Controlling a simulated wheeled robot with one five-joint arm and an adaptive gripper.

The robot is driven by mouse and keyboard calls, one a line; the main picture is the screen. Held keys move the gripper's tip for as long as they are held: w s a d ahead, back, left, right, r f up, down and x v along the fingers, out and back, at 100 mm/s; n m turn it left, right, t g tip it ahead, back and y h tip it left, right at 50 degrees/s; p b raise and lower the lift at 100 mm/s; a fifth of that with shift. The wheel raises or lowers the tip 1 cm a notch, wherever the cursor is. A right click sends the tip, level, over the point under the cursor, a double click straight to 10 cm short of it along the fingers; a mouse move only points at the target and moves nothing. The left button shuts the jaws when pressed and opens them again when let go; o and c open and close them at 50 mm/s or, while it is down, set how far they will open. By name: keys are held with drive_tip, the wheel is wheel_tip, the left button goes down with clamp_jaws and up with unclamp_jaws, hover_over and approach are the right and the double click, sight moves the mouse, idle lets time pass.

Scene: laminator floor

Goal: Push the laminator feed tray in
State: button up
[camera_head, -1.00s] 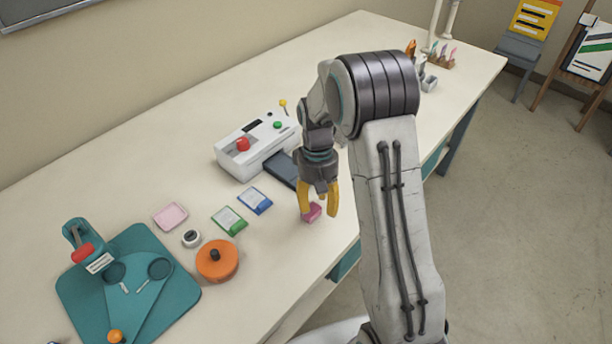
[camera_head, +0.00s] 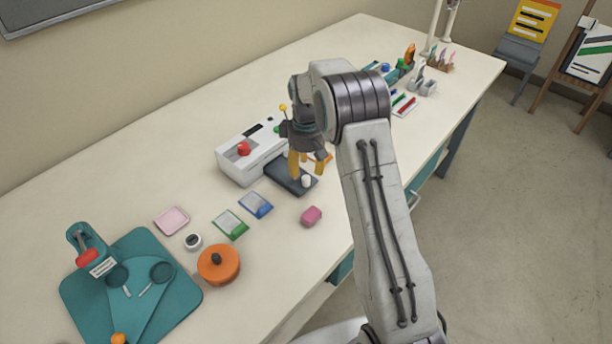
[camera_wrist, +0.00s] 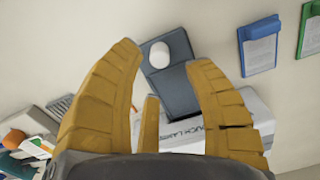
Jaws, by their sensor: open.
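The white laminator (camera_head: 240,165) stands on the table, with a red knob on top. Its dark grey feed tray (camera_head: 283,176) sticks out from the front side, with a white rounded knob (camera_head: 306,181) near its outer end. My gripper (camera_head: 302,170) is open and empty above the tray, close to the knob. In the wrist view the tray (camera_wrist: 174,95) and the white knob (camera_wrist: 160,54) show beyond the open yellow fingers (camera_wrist: 165,75). I cannot tell whether a finger touches the tray. My gripper hides part of the laminator's right side in the head view.
A pink block (camera_head: 311,216) lies near the table's front edge. Table around the pink block is bare.

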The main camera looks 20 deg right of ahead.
sight(306, 178)
wheel_tip(306, 178, down, 2)
drive_tip(key=shift+f+p, duration=0.1)
drive_tip(key=shift+p, duration=0.95)
drive_tip(key=shift+f, duration=1.55)
clamp_jaws()
